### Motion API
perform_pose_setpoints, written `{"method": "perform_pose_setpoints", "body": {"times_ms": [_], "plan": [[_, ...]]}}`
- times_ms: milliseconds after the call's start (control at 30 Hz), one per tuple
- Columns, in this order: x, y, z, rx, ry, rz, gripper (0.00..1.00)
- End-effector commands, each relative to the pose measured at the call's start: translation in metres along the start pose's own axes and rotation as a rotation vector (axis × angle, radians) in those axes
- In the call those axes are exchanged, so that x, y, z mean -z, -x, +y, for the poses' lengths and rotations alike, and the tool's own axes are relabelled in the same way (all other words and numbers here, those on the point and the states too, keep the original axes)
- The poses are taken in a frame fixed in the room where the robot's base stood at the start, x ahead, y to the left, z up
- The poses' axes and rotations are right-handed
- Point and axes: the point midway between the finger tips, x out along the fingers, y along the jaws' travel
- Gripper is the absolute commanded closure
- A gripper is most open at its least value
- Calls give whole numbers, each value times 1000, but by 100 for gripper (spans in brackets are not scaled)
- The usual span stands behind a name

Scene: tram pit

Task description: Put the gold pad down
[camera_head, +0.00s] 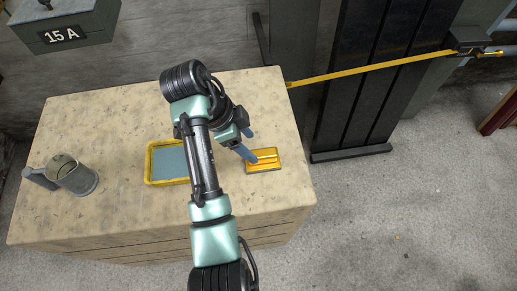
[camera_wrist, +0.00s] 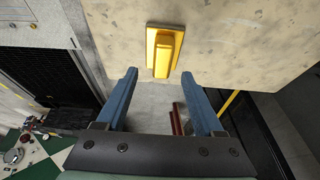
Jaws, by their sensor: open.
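The gold pad (camera_head: 263,161) lies flat on the right part of the stone-coloured top of a cabinet (camera_head: 110,115). It has a raised ridge along its middle. In the wrist view the gold pad (camera_wrist: 164,50) lies beyond my fingertips, roughly centred between them, with a gap to both. My gripper (camera_head: 246,152) has blue fingers and is beside the pad in the head view. In the wrist view my gripper (camera_wrist: 158,76) is open, its fingers wide apart with nothing between them.
A yellow-rimmed tray (camera_head: 149,165) with a blue-grey inside stands left of the pad, partly hidden by my arm. A grey metal mug (camera_head: 78,177) stands at the far left. A yellow strap (camera_head: 375,67) runs behind the cabinet's right corner. The cabinet top between mug and tray is clear.

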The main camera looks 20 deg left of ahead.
Motion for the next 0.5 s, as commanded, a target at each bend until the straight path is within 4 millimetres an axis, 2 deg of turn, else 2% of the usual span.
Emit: {"method": "perform_pose_setpoints", "body": {"times_ms": [33,200,500], "plan": [[2,16,0,1,1,-1,31],[2,40,0,-2,2,0,31],[0,54,0,-1,1,0,31]]}}
